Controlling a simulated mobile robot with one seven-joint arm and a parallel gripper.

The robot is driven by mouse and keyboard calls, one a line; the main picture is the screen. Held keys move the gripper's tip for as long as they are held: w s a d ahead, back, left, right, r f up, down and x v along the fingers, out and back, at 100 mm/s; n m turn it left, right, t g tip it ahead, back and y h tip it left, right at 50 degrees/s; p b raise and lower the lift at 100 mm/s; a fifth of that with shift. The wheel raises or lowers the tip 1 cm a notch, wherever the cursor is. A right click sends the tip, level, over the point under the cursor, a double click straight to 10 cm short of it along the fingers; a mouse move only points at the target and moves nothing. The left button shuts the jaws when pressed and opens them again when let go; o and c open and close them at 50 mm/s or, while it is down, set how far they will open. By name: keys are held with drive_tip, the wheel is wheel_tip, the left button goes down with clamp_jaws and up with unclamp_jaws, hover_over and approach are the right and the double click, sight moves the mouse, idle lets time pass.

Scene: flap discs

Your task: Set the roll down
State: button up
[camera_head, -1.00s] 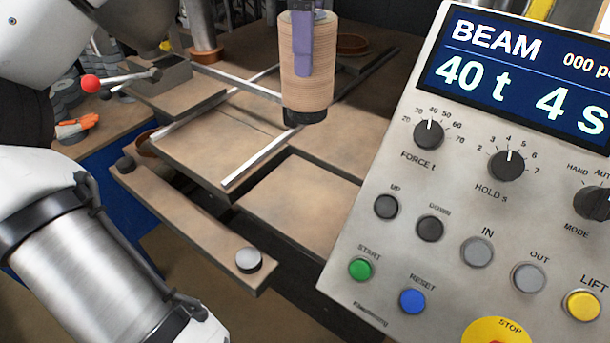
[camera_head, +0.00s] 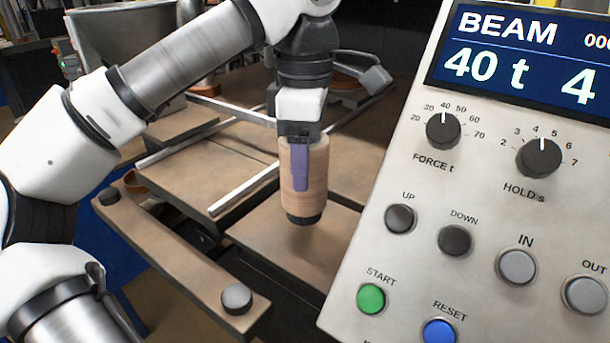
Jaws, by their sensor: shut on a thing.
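The roll (camera_head: 319,178) is a tan, ribbed upright cylinder with a dark band at its bottom. It is in the middle of the head view, below my wrist. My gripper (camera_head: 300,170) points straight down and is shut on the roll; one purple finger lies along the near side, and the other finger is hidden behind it. The roll's bottom is over a flat brown plate (camera_head: 270,228). A soft shadow lies under it, and it looks slightly above the plate; contact is hard to judge.
A control panel (camera_head: 480,200) with knobs, buttons and a display fills the right side, close to the roll. A pale metal bar (camera_head: 258,184) lies left of the roll. A brown beam (camera_head: 170,245) with dark round knobs is at front left. The plate around the roll is bare.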

drive_tip(key=shift+f, duration=1.6)
drive_tip(key=shift+f, duration=0.2)
drive_tip(key=o, duration=1.3)
drive_tip(key=shift+r, duration=0.1)
wheel_tip(320, 180, up, 12)
drive_tip(key=shift+r+p, duration=0.1)
drive_tip(key=shift+p, duration=0.9)
